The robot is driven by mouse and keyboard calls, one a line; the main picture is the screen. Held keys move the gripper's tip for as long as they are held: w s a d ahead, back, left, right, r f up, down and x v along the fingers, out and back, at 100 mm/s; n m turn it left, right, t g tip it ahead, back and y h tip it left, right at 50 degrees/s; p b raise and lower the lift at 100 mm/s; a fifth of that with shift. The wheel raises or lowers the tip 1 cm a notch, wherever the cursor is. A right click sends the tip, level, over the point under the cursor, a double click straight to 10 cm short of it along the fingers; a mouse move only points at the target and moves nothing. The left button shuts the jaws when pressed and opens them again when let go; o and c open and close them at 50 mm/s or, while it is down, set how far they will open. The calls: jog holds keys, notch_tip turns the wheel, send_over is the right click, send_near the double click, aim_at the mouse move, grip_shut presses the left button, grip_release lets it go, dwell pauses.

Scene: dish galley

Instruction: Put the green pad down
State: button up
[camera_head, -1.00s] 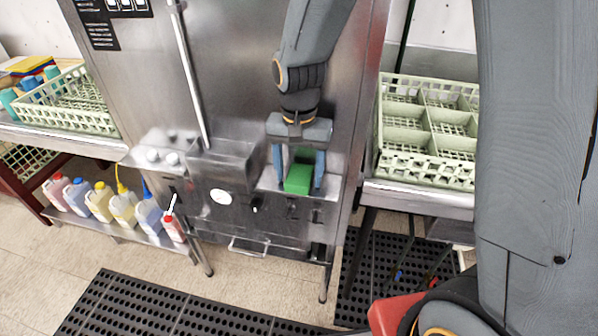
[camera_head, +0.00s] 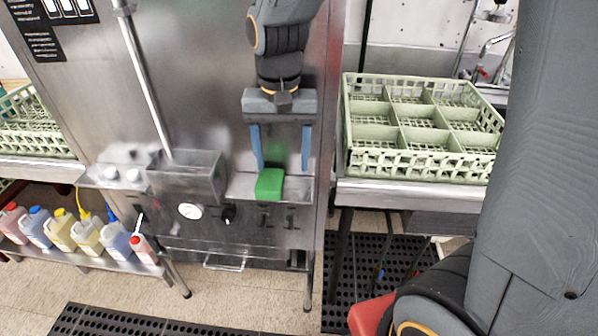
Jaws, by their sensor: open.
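The green pad (camera_head: 269,184) rests on a small metal ledge (camera_head: 298,189) on the front of the steel machine. My gripper (camera_head: 283,166) is above it, pointing down, with its two blue fingers spread wide. The left finger's tip is near the pad's upper left edge, and the right finger is well clear to the right. Nothing is held between the fingers. Whether the left finger touches the pad I cannot tell.
A metal box (camera_head: 186,178) is fixed left of the ledge. A divided green rack (camera_head: 420,165) stands on the counter to the right. Several bottles (camera_head: 88,236) stand on a low shelf at left. A gauge (camera_head: 190,211) and a knob (camera_head: 228,215) sit below the ledge.

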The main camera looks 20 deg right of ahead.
jog(key=s+d+f+n, duration=0.1)
jog(key=s+d+f, duration=0.1)
jog(key=d, duration=0.3)
jog(key=s+d+f+n+t, duration=0.1)
jog(key=s+d+f+n, duration=0.1)
jog(key=s+d+f, duration=0.1)
jog(key=shift+s+d, duration=0.85)
jog(key=shift+s, duration=0.05)
jog(key=shift+c, duration=0.4)
